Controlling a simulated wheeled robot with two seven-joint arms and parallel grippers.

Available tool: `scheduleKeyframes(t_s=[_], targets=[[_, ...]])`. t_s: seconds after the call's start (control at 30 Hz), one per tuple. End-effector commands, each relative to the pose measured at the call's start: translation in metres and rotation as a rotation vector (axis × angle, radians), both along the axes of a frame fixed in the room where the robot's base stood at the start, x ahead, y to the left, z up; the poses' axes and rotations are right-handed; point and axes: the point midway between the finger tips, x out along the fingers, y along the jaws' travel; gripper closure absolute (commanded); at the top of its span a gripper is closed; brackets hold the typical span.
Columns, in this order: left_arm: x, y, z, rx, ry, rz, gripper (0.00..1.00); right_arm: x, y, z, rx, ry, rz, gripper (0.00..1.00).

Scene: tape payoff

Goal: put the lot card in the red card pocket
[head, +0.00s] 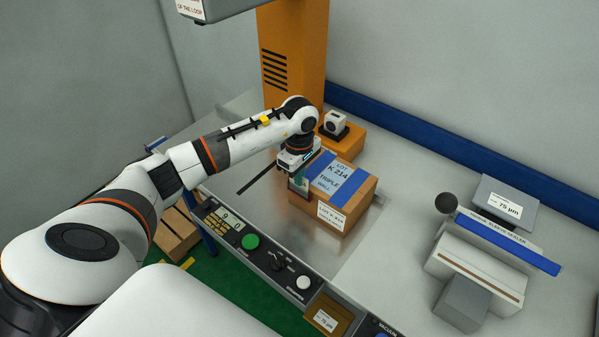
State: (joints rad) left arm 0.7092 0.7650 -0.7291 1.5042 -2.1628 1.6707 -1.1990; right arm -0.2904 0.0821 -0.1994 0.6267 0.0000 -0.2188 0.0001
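My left gripper (298,183) points down at the left end of a brown carton (361,201), at the carton's top edge. Its fingertips are small and partly hidden. A small teal patch shows between them, and I cannot tell whether they are shut on anything. The carton's top has blue bands and a pale panel (338,175) reading "LOT K 214 TRIPLE WALL". A white label (331,215) with small lot print is on its front face. I cannot single out a separate loose lot card. No red card pocket can be made out. My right gripper is out of view.
An orange column (293,50) and an orange block with a white device (336,123) stand behind the carton. A control panel with a green button (250,242) and an ochre holder (328,318) line the front.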

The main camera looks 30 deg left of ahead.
Motion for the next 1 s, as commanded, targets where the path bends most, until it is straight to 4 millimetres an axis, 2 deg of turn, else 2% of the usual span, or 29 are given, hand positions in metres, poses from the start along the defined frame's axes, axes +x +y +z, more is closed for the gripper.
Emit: scheduleKeyframes(t_s=[0.27,0.3,0.4,0.77,0.87,1.0], targets=[[0.0,0.0,-0.004,0.0,-0.001,0.0,1.0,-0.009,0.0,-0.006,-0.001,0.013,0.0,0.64],[0.0,0.0,-0.002,0.0,-0.001,0.0,0.92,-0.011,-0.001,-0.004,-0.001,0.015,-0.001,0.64],[0.0,0.0,-0.002,0.0,-0.001,0.0,0.77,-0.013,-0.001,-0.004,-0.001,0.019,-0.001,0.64],[0.001,0.0,0.003,0.0,-0.002,0.0,0.77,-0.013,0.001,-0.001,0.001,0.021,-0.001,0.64],[0.002,0.0,0.013,0.0,-0.007,0.001,0.77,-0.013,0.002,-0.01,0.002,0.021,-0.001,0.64],[0.002,0.0,0.041,0.0,-0.008,0.0,0.77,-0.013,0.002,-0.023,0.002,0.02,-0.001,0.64]])
